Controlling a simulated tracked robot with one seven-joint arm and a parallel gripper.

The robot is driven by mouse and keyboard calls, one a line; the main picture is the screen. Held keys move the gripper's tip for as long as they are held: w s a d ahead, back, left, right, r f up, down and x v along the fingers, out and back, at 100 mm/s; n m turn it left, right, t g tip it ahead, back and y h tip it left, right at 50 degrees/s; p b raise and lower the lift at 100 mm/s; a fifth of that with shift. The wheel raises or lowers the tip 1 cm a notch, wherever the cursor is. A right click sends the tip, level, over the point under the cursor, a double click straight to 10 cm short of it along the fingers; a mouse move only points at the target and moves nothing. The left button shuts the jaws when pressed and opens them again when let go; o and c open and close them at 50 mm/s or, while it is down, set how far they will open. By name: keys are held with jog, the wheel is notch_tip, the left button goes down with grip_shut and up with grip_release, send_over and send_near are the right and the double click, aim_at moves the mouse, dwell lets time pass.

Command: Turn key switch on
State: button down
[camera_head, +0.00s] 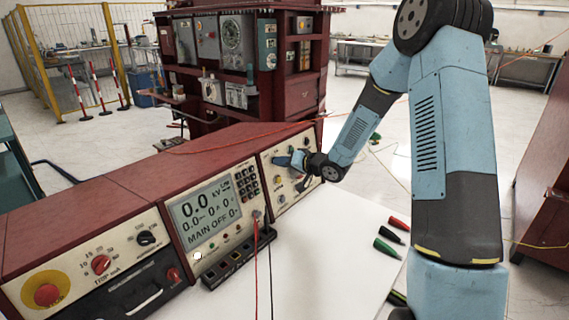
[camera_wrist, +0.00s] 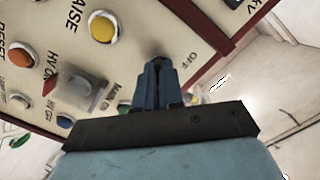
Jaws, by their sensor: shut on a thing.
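My gripper (camera_wrist: 158,68) has its blue fingers close together on the control panel (camera_wrist: 128,30) in the wrist view. They are shut on a small dark piece, the key switch (camera_wrist: 157,61), mostly hidden between the fingertips. The printed labels OFF and MAIN show beside the fingers. In the head view my gripper (camera_head: 290,161) reaches the right-hand panel (camera_head: 272,190) of the red console, and the key switch is hidden behind it. The console display (camera_head: 207,208) reads 0.0 kV and MAIN OFF.
A yellow button (camera_wrist: 102,27), an orange button (camera_wrist: 20,55) and a clear-covered switch (camera_wrist: 86,92) lie beside the fingers. A red emergency stop (camera_head: 46,294) is at the console's left. Red and green probes (camera_head: 392,235) lie on the white table (camera_head: 335,245).

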jog(key=shift+w+d+r+m, duration=0.1)
jog(key=shift+m, duration=0.2)
jog(key=c, duration=1.3)
grip_release()
jog(key=shift+o, duration=0.2)
jog(key=v, duration=1.3)
jog(key=shift+s+d, duration=0.25)
